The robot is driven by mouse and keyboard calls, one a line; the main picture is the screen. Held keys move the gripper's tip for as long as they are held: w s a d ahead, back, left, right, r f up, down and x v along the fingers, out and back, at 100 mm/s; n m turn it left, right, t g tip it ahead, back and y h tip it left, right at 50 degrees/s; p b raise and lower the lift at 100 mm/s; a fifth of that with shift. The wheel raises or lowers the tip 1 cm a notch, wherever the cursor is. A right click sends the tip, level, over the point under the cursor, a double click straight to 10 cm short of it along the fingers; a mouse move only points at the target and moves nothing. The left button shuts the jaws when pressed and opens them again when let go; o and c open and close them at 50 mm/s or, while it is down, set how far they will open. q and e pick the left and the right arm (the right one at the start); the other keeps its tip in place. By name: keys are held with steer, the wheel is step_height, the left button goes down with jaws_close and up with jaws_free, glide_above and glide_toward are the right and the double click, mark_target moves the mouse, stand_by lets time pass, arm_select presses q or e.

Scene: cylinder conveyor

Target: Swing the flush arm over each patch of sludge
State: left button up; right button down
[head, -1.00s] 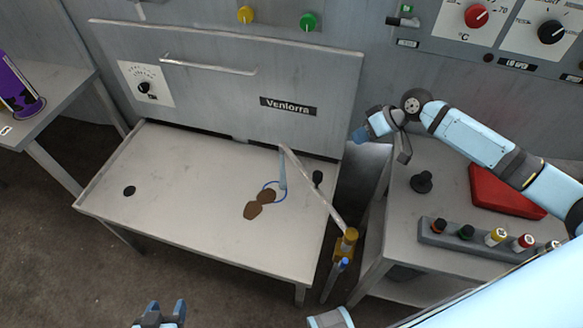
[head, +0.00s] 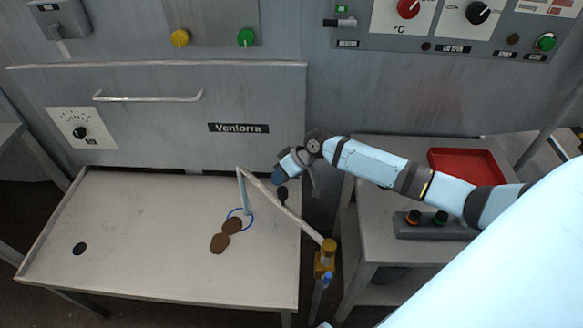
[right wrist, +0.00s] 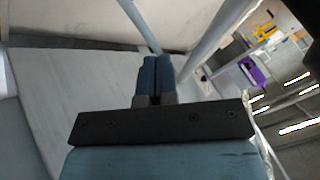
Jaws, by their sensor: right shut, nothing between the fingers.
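The flush arm (head: 290,213) is a pale bent pipe on a yellow pivot post (head: 326,258) at the table's right front. Its light blue nozzle (head: 243,192) hangs over the table, above a blue ring (head: 250,221). Two touching brown sludge patches, (head: 232,226) and (head: 219,243), lie on the table; the ring borders the upper one. My right gripper (head: 278,176) is shut and empty, behind the flush arm in the head view; I cannot tell whether they touch. Its closed blue fingers show in the right wrist view (right wrist: 155,75). My left gripper is out of view.
The pale table (head: 140,225) has a black drain hole (head: 79,249) at left and a dark knob (head: 283,196) near the flush arm. A panel with a handle (head: 148,97) stands behind. At right, a side bench holds a red tray (head: 465,163) and a button box (head: 425,226).

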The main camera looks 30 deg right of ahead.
steer(key=shift+s+a+r, duration=0.1)
steer(key=shift+a+r, duration=0.05)
steer(key=shift+a, duration=0.4)
steer(key=shift+s+a+r, duration=0.1)
steer(key=shift+a+r, duration=0.05)
steer(key=shift+a, duration=0.4)
steer(key=a, duration=0.1)
steer(key=a+n+g, duration=0.1)
steer(key=a, duration=0.1)
steer(key=a+n+p, duration=0.1)
steer(key=a, duration=0.1)
steer(key=shift+s+g+y, duration=0.3)
